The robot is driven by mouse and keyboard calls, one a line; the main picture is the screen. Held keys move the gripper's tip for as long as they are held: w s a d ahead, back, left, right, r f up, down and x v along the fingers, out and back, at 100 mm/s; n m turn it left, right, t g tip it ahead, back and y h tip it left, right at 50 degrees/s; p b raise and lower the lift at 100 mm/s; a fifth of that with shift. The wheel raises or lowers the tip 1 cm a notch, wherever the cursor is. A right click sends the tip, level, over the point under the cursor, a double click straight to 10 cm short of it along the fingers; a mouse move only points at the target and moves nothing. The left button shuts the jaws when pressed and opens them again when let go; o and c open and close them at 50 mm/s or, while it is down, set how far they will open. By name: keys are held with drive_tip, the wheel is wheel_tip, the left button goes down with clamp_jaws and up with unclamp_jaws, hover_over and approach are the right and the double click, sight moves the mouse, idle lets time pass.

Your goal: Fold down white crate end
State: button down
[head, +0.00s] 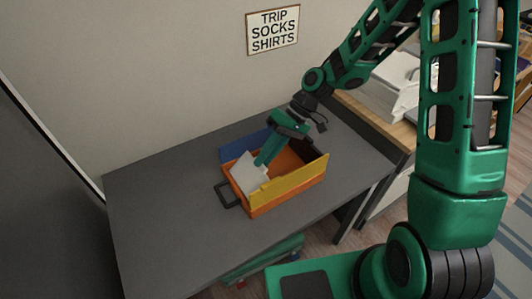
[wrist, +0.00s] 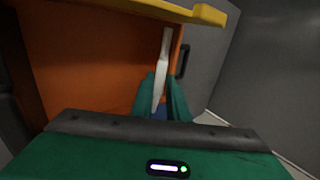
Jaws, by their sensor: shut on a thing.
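The crate has an orange floor (head: 287,162) and stands on the grey table. Its white end panel (head: 246,172) is at the left end in the head view and leans inward over the floor. My gripper (head: 262,164) is shut on the white end panel near its edge. In the wrist view, the white end panel (wrist: 165,52) shows edge-on, a thin strip running between the fingers of my gripper (wrist: 160,97). The lower part of the panel is partly hidden by the fingers there.
A yellow wall (head: 290,183) stands along the crate's near side, a blue wall (head: 238,149) at the back. The far end is dark. A dark handle (head: 228,194) juts out at the left end. The grey table (head: 160,210) is clear to the left.

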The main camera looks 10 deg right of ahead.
drive_tip(key=shift+d+f, duration=0.55)
drive_tip(key=shift+f, duration=0.2)
drive_tip(key=c, duration=1.8)
unclamp_jaws()
drive_tip(key=shift+o, duration=0.2)
drive_tip(key=shift+w+d+r, duration=0.25)
drive_tip(key=shift+d+r, duration=0.05)
drive_tip(key=shift+r, duration=0.15)
drive_tip(key=v, duration=0.9)
drive_tip(key=shift+d+r, duration=0.2)
drive_tip(key=shift+r, duration=0.05)
